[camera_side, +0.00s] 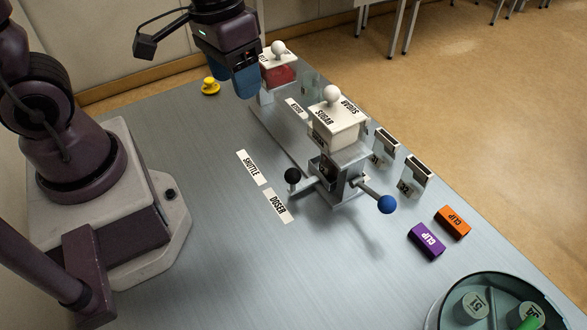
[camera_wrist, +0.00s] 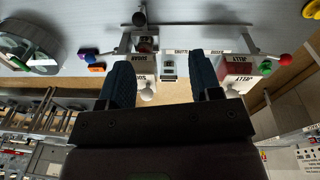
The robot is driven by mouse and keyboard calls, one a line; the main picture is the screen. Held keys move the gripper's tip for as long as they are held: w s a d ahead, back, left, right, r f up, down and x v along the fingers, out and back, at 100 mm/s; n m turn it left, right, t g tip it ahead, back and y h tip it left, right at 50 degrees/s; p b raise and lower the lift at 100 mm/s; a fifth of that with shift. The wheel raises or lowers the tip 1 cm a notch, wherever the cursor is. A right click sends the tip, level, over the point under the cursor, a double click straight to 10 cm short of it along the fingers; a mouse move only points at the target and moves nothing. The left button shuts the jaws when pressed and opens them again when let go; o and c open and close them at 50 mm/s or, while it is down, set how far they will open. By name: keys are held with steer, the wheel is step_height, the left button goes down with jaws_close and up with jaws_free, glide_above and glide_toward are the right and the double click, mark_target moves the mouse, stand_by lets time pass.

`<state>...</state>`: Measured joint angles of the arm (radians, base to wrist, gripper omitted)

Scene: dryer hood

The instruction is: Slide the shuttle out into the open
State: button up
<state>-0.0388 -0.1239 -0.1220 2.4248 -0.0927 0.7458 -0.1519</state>
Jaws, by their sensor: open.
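The white SUGAR hopper (camera_side: 338,128) with a white ball on top stands over a metal doser frame (camera_side: 328,168). A rod with a black knob (camera_side: 292,176) sticks out of its left side, by the SHUTTLE label (camera_side: 251,167) and the DOSER label (camera_side: 279,205). A lever with a blue ball (camera_side: 387,204) sticks out right. I cannot tell which part is the shuttle. The black knob also shows in the wrist view (camera_wrist: 139,18). My gripper (camera_side: 241,84) is high at the back left, apart from the black knob. In the wrist view its blue fingers (camera_wrist: 163,80) are apart and empty.
A red-filled JELLY hopper (camera_side: 279,74) stands at the back, close to my gripper. A yellow knob (camera_side: 210,87) is left of it. Purple (camera_side: 426,240) and orange (camera_side: 452,222) clips and a round container (camera_side: 500,306) lie front right. The tabletop left of the labels is clear.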

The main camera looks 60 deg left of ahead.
mark_target(292, 170)
steer(key=w+d+f+n, duration=0.1)
steer(key=w+d+f, duration=0.1)
steer(key=f, duration=0.4)
steer(key=w+d+f+n, duration=0.2)
steer(key=f, duration=0.5)
steer(key=w+d+f+n+h, duration=0.1)
steer(key=w+f+n, duration=0.1)
steer(key=f, duration=0.4)
steer(key=shift+d+f, duration=0.25)
steer(key=shift+d, duration=0.15)
steer(key=shift+c, duration=0.2)
